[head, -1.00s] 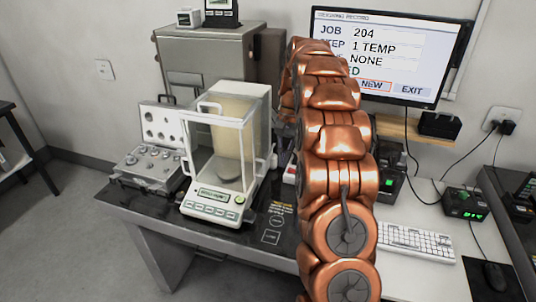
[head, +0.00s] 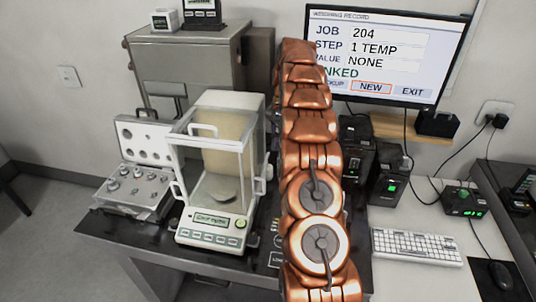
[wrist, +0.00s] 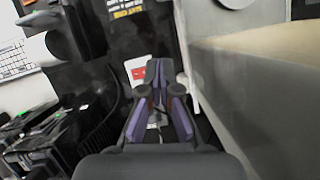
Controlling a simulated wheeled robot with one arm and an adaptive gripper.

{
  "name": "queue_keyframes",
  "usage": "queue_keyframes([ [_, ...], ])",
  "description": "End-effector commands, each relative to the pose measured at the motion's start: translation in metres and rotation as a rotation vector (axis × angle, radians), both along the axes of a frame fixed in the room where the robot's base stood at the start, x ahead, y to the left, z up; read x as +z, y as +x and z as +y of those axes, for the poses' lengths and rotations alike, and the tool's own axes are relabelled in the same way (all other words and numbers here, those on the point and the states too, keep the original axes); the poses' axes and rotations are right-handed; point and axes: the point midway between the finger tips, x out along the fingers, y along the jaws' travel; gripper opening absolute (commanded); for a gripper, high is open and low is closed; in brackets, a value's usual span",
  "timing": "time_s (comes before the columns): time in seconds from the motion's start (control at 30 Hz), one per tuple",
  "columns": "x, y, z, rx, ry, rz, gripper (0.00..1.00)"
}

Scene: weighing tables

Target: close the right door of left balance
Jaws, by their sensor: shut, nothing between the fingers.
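The left balance (head: 212,175) stands on the dark table in the head view, left of my arm. It has a clear draft shield with white frame edges, a round pan inside and a green-lit display. A white handle (head: 266,173) shows at its right side. How far the right door stands open I cannot tell. My gripper (wrist: 157,75) shows in the wrist view, shut and empty, its purple-sided fingertips together. A pale vertical wall, seemingly the balance's side, fills the right of that view. A white piece (wrist: 190,92) shows just right of the fingers. My arm hides the gripper in the head view.
An open weight case (head: 140,170) sits left of the balance, and a grey cabinet (head: 190,65) stands behind. Right of my arm are dark devices (head: 388,180), a keyboard (head: 417,246) and a monitor (head: 388,55). Black devices also line the wrist view's lower left (wrist: 55,140).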

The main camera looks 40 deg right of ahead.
Motion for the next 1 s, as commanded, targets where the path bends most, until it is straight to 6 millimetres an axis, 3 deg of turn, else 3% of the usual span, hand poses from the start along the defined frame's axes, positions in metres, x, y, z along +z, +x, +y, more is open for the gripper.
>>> queue_keyframes([
  [1.0, -0.071, -0.015, 0.025, 0.002, 0.002, 0.003, 0.00],
])
